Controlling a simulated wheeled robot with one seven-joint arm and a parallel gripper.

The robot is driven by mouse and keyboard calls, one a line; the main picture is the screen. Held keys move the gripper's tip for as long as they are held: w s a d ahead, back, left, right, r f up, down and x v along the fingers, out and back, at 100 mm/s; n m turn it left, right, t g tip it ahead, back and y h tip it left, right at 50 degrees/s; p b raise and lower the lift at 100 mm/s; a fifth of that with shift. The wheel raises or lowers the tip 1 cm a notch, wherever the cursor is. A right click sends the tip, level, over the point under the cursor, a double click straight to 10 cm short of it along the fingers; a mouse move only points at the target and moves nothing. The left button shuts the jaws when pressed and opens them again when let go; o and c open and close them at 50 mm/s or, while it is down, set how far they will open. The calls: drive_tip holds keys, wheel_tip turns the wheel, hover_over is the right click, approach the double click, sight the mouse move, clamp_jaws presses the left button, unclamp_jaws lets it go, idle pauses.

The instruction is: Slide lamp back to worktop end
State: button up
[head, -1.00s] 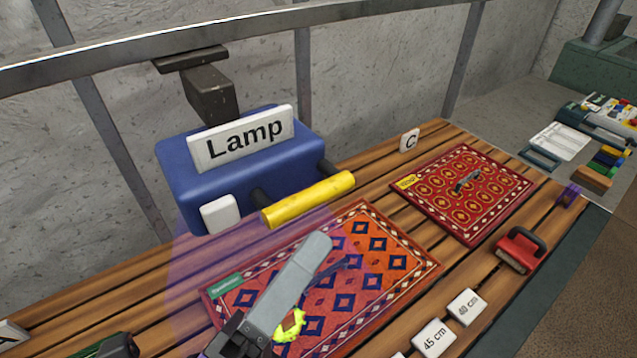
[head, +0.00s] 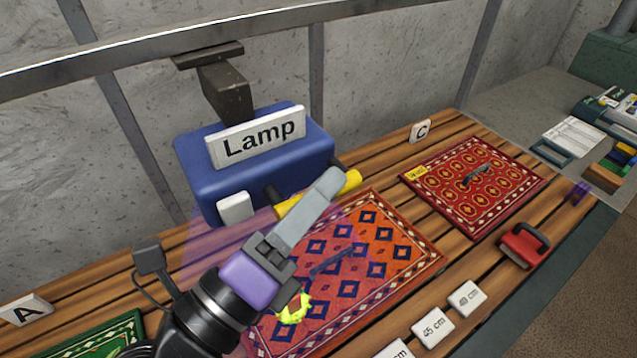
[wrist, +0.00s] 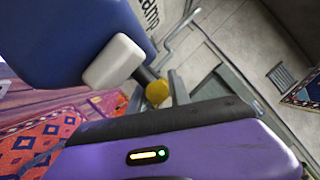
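The lamp (head: 205,165) is a blue box with a white "Lamp" sign, hanging from the overhead rail above the worktop. Its yellow handle (head: 351,181) sticks out in front. My gripper (head: 326,186) reaches up to the handle, and its grey finger covers the handle's middle in the head view. In the wrist view, the lamp (wrist: 65,40) is at upper left and the round yellow handle end (wrist: 157,93) shows between grey fingers that look apart. Whether they touch the handle is unclear.
The grey rail (head: 370,22) runs along the back. A patterned orange rug (head: 385,245) lies under the lamp, a red rug (head: 475,215) lies right near sign C (head: 420,131), and a green rug (head: 95,342) lies left near sign A (head: 25,309).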

drive_tip(key=shift+c, duration=0.2)
clamp_jaws()
idle(1.3)
